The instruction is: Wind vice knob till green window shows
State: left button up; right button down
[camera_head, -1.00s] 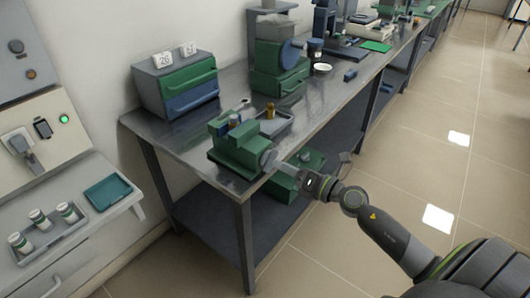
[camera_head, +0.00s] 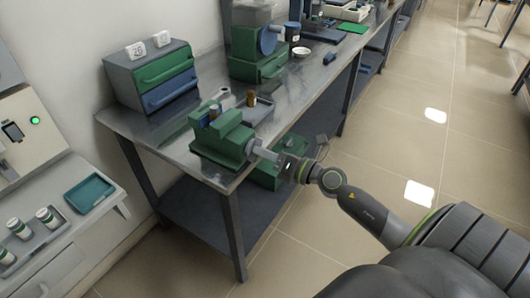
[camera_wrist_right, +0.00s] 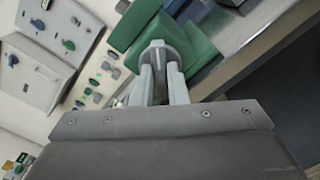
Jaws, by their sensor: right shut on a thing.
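The green vice (camera_head: 222,138) sits on the near corner of the metal bench. Its grey knob (camera_head: 253,149) sticks out from the side facing my right arm. My right gripper (camera_head: 264,154) is shut on the knob. In the right wrist view the two fingers of my right gripper (camera_wrist_right: 159,84) close around the round grey knob (camera_wrist_right: 158,50), with the green vice body (camera_wrist_right: 134,25) behind it. No green window can be made out on the vice. My left gripper is not in view.
A small tray (camera_head: 256,110) with a brown bottle lies behind the vice on the bench (camera_head: 285,110). A drawer box (camera_head: 150,78) stands at the back left. A side counter with a teal tray (camera_head: 89,193) is at left.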

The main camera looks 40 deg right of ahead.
jog(key=shift+m+p, duration=0.95)
jog(key=shift+m, duration=0.25)
jog(key=c, duration=1.4)
grip_release()
jog(key=shift+c, duration=0.2)
jog(key=shift+d+f, duration=0.1)
